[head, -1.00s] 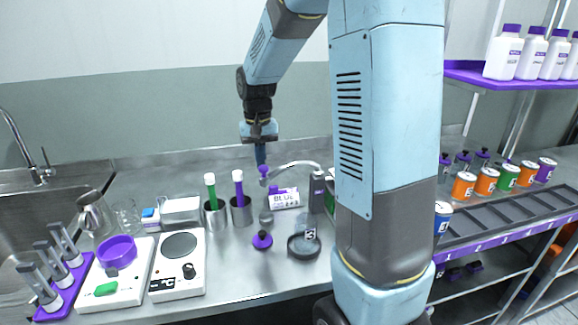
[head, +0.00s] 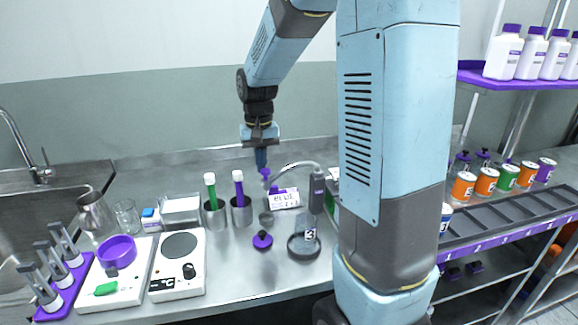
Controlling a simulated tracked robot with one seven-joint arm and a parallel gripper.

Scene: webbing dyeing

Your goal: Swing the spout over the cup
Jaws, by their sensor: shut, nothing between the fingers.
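The spout is a curved grey pipe (head: 293,165) that rises from a dark dispenser post (head: 317,189) and reaches left, with a purple tip (head: 265,174) at its free end. My gripper (head: 262,164) is shut and points down right at the purple tip; whether it touches is hard to tell. A clear cup marked 3 (head: 309,229) stands on a round dark base (head: 304,246) in front of the post. The spout's tip is left of and behind the cup, not above it.
A white box with a label (head: 284,198) sits behind the cup. A purple-knobbed piece (head: 262,239) lies left of the cup. Metal holders with a green-handled (head: 210,190) and a purple-handled tool (head: 239,188) stand left. A hotplate (head: 180,247) is at front left.

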